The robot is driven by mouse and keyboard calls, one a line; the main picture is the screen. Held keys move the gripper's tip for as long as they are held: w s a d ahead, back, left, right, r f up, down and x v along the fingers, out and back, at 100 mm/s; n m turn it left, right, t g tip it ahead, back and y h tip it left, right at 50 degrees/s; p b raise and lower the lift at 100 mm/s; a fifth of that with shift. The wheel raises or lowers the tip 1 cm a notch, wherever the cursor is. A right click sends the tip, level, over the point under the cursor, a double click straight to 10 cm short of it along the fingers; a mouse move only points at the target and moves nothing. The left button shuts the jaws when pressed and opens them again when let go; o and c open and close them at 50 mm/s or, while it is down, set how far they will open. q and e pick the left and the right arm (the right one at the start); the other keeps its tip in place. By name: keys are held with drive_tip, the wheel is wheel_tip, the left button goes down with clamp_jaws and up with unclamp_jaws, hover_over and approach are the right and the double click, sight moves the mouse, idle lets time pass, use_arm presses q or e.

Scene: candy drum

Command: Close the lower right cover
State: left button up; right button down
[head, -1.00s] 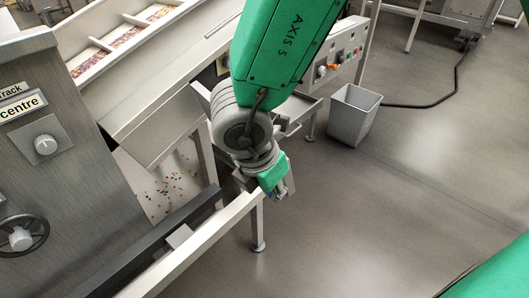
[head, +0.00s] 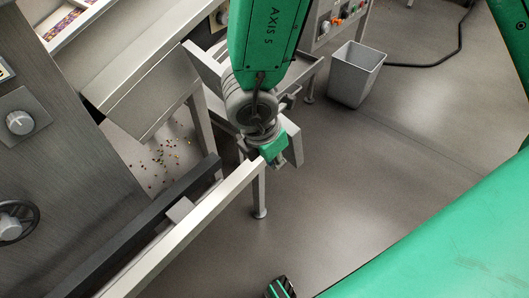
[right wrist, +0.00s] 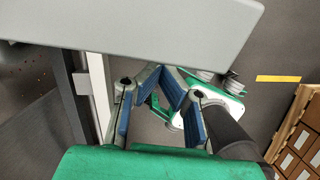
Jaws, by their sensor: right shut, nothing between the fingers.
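My right gripper (head: 278,160) hangs at the far end of the light metal rail, pointing down. It is shut and empty; its blue-padded fingers show in the right wrist view (right wrist: 180,98). A flat grey panel (right wrist: 150,28) crosses the top of the wrist view close to the fingers; it may be the lower right cover, but I cannot tell for sure. In the head view a grey plate edge (head: 293,140) shows just right of my wrist, largely hidden by the arm. Whether the gripper touches it is unclear.
The machine panel with a knob (head: 20,122) and handwheel (head: 15,222) stands at left. A dark rail (head: 140,225) and light rail (head: 185,235) run below. Candy pieces (head: 165,160) lie scattered on the floor.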

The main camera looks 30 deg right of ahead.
drive_tip(key=shift+w+d+r, duration=0.2)
drive_tip(key=shift+d+r, duration=0.15)
drive_tip(key=shift+d, duration=0.45)
drive_tip(key=shift+w+d+r, duration=0.2)
drive_tip(key=shift+d+r, duration=0.15)
drive_tip(key=shift+d, duration=0.4)
